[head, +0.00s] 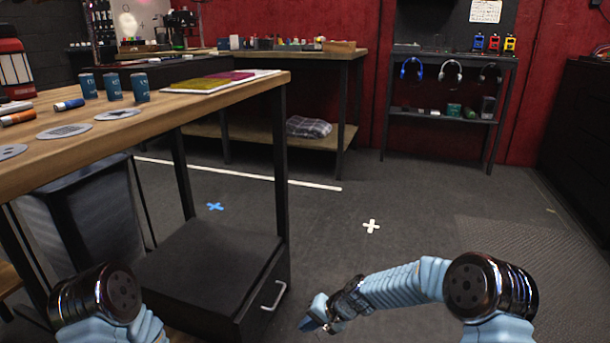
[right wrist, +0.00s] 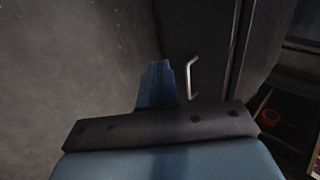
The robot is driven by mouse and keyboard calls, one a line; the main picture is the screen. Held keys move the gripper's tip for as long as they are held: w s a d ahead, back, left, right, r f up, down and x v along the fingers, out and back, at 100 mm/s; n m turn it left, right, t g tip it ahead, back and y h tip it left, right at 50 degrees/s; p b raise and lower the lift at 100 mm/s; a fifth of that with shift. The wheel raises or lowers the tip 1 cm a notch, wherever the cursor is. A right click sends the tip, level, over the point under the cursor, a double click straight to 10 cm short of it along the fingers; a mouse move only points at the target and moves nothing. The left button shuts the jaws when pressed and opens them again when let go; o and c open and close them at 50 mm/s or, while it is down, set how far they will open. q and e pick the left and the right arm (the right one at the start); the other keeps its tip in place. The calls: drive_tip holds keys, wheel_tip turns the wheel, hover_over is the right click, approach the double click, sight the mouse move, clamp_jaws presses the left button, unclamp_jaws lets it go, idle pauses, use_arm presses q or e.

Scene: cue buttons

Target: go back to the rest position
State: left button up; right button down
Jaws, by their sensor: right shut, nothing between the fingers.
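My right gripper (head: 312,317) is low in the head view, above the dark floor and to the right of the drawer cabinet. Its arm comes in from the lower right. In the right wrist view its blue fingers (right wrist: 157,85) are together with nothing between them. The metal drawer handle shows just beyond them in that view, apart from the fingers. Of my left arm only a part shows at the lower left of the head view; the left gripper is out of view.
A wooden table (head: 190,112) at left bears blue cans (head: 113,87), grey discs (head: 64,131) and markers (head: 69,105). A black cabinet (head: 200,262) with a metal handle (head: 275,296) stands under it. The floor around the white cross (head: 371,226) is clear.

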drive_tip(key=s+d+f+h, duration=0.2)
drive_tip(key=s+d+f, duration=0.4)
drive_tip(key=s+f, duration=0.3)
drive_tip(key=s+d+f+n+g+h, duration=0.1)
drive_tip(key=s+d+f, duration=0.15)
drive_tip(key=s, duration=0.65)
drive_tip(key=s+d+f+n+g, duration=0.15)
drive_tip(key=s+d, duration=0.25)
drive_tip(key=s, duration=0.5)
wheel_tip(320, 180, up, 12)
drive_tip(key=p, duration=1.3)
drive_tip(key=shift+s+a+r+m+t+p, duration=0.25)
drive_tip(key=shift+s+a+m+t+p, duration=0.1)
drive_tip(key=shift+s+a, duration=0.1)
